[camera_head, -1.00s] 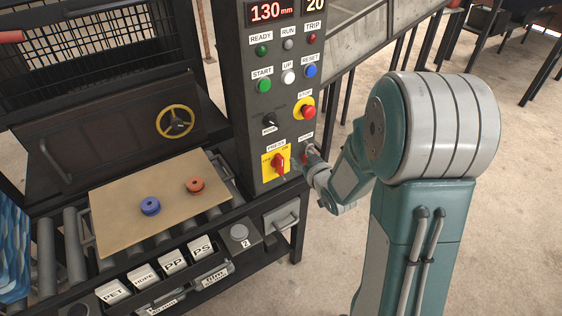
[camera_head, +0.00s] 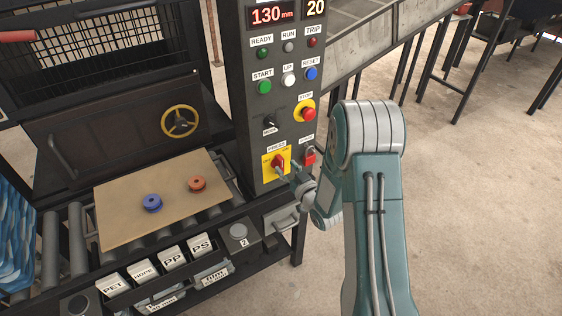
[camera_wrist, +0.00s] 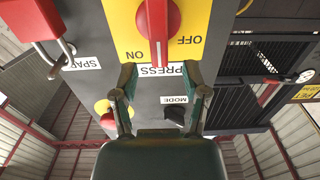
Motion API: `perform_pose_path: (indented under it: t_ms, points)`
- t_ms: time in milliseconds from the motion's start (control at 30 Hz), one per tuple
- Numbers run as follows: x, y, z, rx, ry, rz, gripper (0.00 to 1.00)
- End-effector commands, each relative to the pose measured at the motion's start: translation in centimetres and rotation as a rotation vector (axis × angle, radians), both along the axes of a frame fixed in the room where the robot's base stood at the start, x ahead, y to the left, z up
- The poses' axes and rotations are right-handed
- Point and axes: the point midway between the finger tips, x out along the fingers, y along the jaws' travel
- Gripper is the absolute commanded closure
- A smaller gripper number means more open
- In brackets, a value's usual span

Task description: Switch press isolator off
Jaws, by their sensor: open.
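The press isolator is a red rotary handle (camera_head: 278,161) on a yellow plate (camera_head: 268,174), low on the grey control panel. I see no contact with the handle.
A red padlock (camera_wrist: 32,20) hangs beside the isolator, on the panel's SPARE side. A red stop button (camera_head: 305,113) and black MODE knob (camera_head: 270,123) sit above. A board (camera_head: 130,215) with blue and orange rings lies left. Open floor is right.

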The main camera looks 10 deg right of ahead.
Motion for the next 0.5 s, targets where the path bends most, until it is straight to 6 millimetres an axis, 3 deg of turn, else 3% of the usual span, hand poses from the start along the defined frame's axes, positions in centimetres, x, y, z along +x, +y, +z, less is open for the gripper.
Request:
perform_pose_path:
  t_ms: [200, 500]
  points:
    - [2.8, 1.0, 0.0, 0.000, 0.000, 0.001, 0.41]
    - [3.4, 1.1, 0.0, 0.001, 0.001, 0.000, 0.41]
